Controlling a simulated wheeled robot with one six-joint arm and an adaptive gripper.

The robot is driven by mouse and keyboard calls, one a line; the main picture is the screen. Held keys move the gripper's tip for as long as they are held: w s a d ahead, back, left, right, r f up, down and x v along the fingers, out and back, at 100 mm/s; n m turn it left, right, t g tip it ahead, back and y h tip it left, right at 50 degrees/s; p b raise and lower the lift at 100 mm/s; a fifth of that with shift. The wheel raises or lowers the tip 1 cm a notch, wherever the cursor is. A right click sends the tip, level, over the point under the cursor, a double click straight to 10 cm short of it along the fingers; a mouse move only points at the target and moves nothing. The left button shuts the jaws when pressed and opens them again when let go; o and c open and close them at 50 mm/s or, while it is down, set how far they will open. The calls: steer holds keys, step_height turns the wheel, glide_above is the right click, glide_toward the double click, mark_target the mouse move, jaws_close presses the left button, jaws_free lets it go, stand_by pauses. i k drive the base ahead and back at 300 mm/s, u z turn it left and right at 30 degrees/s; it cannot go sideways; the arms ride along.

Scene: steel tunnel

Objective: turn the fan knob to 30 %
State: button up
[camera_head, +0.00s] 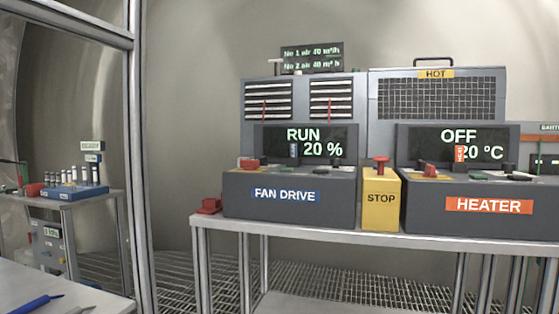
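The fan drive box (240,203) stands on the left part of a steel table, with a blue label reading FAN DRIVE. Its display (345,142) reads RUN and 20 %. On the sloped top of the box are a red control (249,163) at the left and dark controls (335,164) at the right. Which of these is the fan knob, and where its pointer stands, is too small to tell. A small upright blue tag (293,150) stands in front of the display. My gripper is not in view.
A yellow STOP box (380,212) with a red button (380,160) stands right beside the fan drive. The heater box (425,207), display OFF and 20 °C, is further right. A metal post (138,150) rises at left. A grating floor lies behind the table (215,223).

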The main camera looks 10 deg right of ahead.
mark_target(337, 163)
steer(key=u, duration=1.15)
steer(key=i, duration=0.85)
steer(key=z, duration=0.8)
steer(key=i, duration=0.6)
steer(key=z, duration=0.7)
